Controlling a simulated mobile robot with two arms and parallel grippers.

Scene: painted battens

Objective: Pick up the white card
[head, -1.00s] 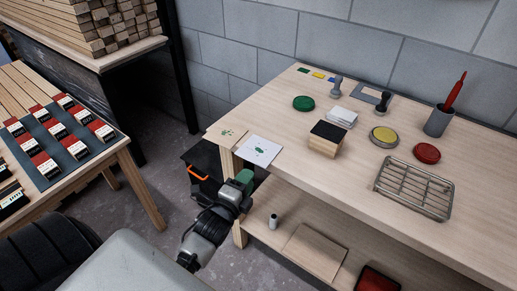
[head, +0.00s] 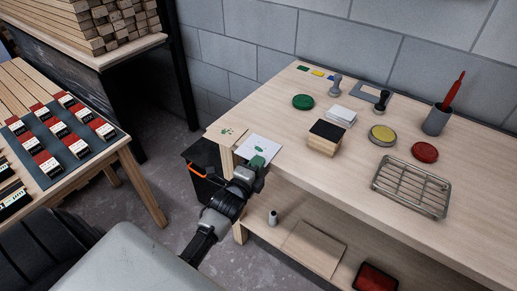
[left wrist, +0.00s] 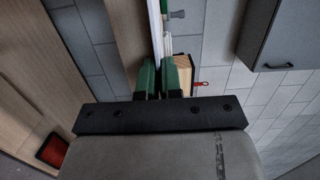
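In the left wrist view the card (left wrist: 154,22) seems to show as a thin white strip, nearly edge-on. My left gripper (head: 257,162) is at the card's near edge, and a green fingertip overlaps the card in the head view. In the left wrist view the two green fingers are close together with a narrow gap in line with the strip. Whether they press on the card is unclear. My right gripper is not in view.
The workbench (head: 290,170) also bears a wooden block with a dark top (head: 325,137), a green pad (head: 303,102), a yellow pad (head: 382,135), a red pad (head: 424,151) and a wire rack (head: 411,186). A black bin (head: 200,158) stands left of the bench.

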